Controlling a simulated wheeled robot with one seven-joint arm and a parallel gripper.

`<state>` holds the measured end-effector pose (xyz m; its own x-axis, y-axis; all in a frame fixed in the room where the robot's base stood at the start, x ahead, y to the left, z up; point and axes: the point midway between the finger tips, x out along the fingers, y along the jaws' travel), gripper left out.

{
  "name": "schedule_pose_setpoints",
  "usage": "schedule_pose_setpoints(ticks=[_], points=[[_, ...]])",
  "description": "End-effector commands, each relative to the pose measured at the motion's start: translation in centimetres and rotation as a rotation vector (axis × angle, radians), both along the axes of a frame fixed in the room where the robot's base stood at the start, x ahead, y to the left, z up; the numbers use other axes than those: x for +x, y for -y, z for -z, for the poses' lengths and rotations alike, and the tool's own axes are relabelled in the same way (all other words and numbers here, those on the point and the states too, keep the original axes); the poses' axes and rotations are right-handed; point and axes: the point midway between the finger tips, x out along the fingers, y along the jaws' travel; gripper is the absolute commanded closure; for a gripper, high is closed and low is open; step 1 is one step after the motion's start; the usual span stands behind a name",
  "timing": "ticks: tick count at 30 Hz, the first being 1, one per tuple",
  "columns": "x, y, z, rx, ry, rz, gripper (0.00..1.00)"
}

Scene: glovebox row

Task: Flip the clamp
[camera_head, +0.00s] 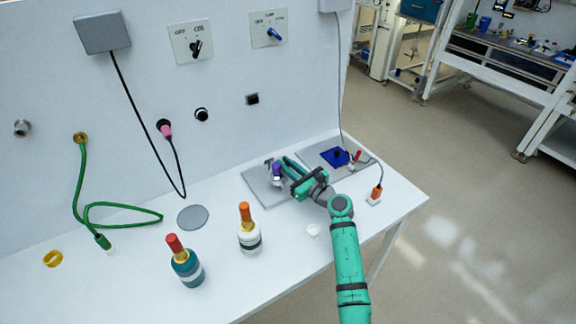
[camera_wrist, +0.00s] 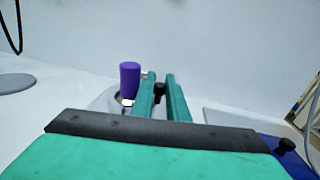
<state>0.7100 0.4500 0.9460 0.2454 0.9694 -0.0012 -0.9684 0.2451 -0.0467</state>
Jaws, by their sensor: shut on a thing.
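The clamp has a purple handle (camera_head: 277,170) that stands roughly upright on a grey plate (camera_head: 262,190) at the back of the bench. In the wrist view the purple handle (camera_wrist: 129,80) stands just left of the fingers. My gripper (camera_head: 287,163) reaches over the plate from the right, its green fingers beside the handle. In the wrist view my gripper (camera_wrist: 162,90) is shut on a small black part of the clamp (camera_wrist: 160,93) between the fingers. The clamp's base is partly hidden by the fingers.
Right of the clamp, a grey plate holds a blue fixture (camera_head: 335,157), with an orange-topped piece (camera_head: 376,194) nearby. A white bottle (camera_head: 249,238) and a teal bottle (camera_head: 187,270) stand front left. A grey disc (camera_head: 192,217) lies flat. The wall (camera_head: 230,130) rises close behind.

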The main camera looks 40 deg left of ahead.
Motion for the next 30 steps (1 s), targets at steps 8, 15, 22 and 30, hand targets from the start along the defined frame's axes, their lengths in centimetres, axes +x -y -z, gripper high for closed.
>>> schedule_pose_setpoints(ticks=[8, 15, 22, 30], points=[[-0.3, -0.3, 0.1, 0.001, 0.000, -0.031, 1.00], [-0.2, -0.2, 0.1, 0.001, 0.000, -0.030, 0.79], [-0.2, 0.2, 0.0, 0.001, 0.000, -0.027, 0.79], [-0.9, 3.8, 0.1, 0.002, -0.001, -0.024, 0.79]])
